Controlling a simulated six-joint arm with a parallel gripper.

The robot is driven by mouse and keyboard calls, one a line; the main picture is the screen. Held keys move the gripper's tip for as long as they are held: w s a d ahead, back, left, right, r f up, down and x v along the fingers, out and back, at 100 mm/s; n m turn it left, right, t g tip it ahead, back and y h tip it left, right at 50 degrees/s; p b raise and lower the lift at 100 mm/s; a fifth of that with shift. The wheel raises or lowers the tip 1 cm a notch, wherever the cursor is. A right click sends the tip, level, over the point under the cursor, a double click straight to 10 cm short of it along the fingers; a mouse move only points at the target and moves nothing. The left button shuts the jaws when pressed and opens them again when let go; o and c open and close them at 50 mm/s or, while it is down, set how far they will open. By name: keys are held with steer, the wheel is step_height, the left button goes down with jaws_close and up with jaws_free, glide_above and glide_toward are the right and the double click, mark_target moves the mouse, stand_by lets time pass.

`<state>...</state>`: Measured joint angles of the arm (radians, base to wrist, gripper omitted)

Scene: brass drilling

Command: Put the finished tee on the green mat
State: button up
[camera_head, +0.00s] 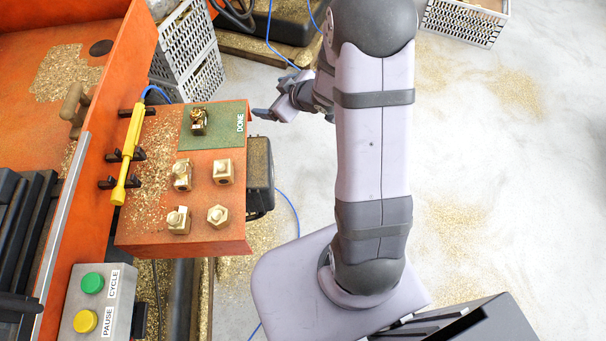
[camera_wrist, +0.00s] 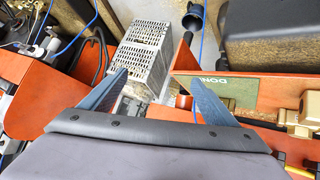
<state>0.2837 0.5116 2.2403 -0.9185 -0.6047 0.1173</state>
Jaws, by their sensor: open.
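A dark, shiny brass tee (camera_head: 198,121) sits on the green mat (camera_head: 226,136), which is marked DONE. The mat lies at the far end of the orange bench; part of it shows in the wrist view (camera_wrist: 242,84). My gripper (camera_head: 282,98) is open and empty, off the bench's right edge, apart from the tee and the mat. In the wrist view its two blue fingers stand wide apart (camera_wrist: 159,76) with nothing held between them. A brass fitting (camera_wrist: 302,112) shows at the right edge of that view; I cannot tell which one.
Several duller brass fittings (camera_head: 217,215) stand on the orange bench (camera_head: 200,242) nearer than the mat. Chips (camera_head: 150,170) litter its left side. A yellow tool (camera_head: 128,155) hangs on the machine wall. Grey crates (camera_head: 185,50) stand behind; a button box (camera_head: 100,305) is at lower left.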

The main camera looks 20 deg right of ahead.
steer(key=s+d+r+m+g+h, duration=0.1)
steer(key=s+d+m+g+h, duration=0.1)
steer(key=s, duration=0.4)
steer(key=s+d+m+g+h, duration=0.1)
steer(key=s+m+g+h, duration=0.2)
steer(key=s, duration=0.4)
steer(key=s+a+m+g, duration=0.1)
steer(key=s+a+g, duration=0.1)
steer(key=s, duration=0.5)
steer(key=s+a+r+m+g+y, duration=0.1)
steer(key=s+a+g, duration=0.1)
steer(key=s, duration=0.5)
steer(key=shift+s+a+r+g+y, duration=0.3)
steer(key=shift+a, duration=0.5)
steer(key=shift+r, duration=0.1)
step_height(320, 180, up, 4)
steer(key=p, duration=0.4)
steer(key=shift+r+p, duration=0.25)
steer(key=shift+p, duration=0.1)
